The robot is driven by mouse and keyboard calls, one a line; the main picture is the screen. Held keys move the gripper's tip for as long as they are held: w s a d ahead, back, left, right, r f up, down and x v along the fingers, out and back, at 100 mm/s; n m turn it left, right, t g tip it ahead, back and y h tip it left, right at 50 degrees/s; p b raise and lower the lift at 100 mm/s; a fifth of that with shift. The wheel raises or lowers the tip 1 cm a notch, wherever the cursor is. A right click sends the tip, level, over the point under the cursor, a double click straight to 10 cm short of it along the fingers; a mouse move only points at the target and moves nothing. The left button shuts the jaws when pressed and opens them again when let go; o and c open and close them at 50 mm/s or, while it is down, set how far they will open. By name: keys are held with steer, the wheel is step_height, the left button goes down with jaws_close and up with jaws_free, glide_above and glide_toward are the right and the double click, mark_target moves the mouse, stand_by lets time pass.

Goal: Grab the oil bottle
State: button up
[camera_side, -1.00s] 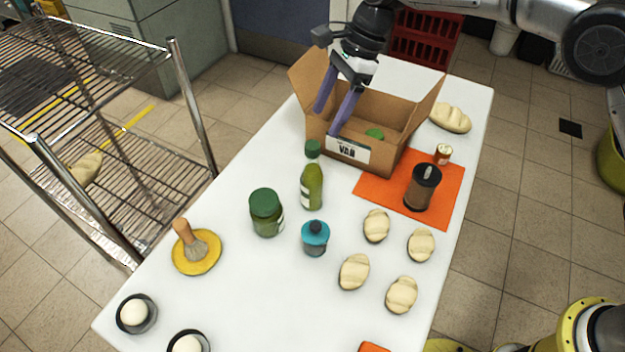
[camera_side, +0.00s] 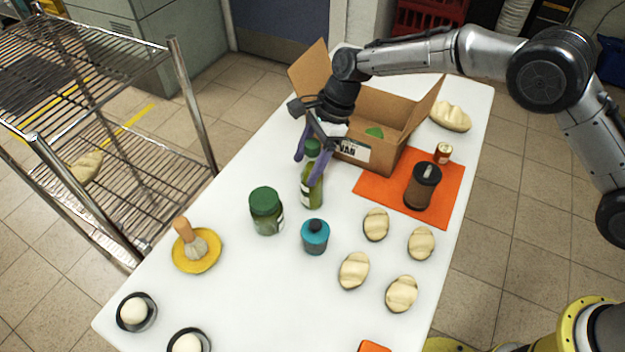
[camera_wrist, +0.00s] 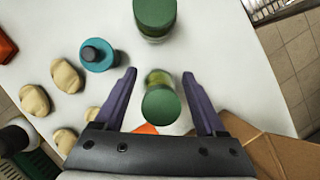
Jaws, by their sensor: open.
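The oil bottle (camera_side: 311,190) is green glass with a dark green cap and a pale label. It stands upright on the white table, just in front of the cardboard box. My gripper (camera_side: 307,169) is open, with its purple fingers at the upper part of the bottle in the side view. In the wrist view the bottle's green cap (camera_wrist: 161,105) lies between the two spread fingers, with a gap on each side. I cannot tell whether a finger touches the bottle.
A green-lidded jar (camera_side: 266,212) and a teal bottle (camera_side: 315,237) stand close to the oil bottle. The open cardboard box (camera_side: 385,153) is right behind it. A brown grinder (camera_side: 422,188) stands on an orange mat (camera_side: 374,190). Several bread rolls lie at the right.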

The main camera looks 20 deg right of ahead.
steer(key=shift+f, duration=0.15)
jaws_close()
stand_by(1.3)
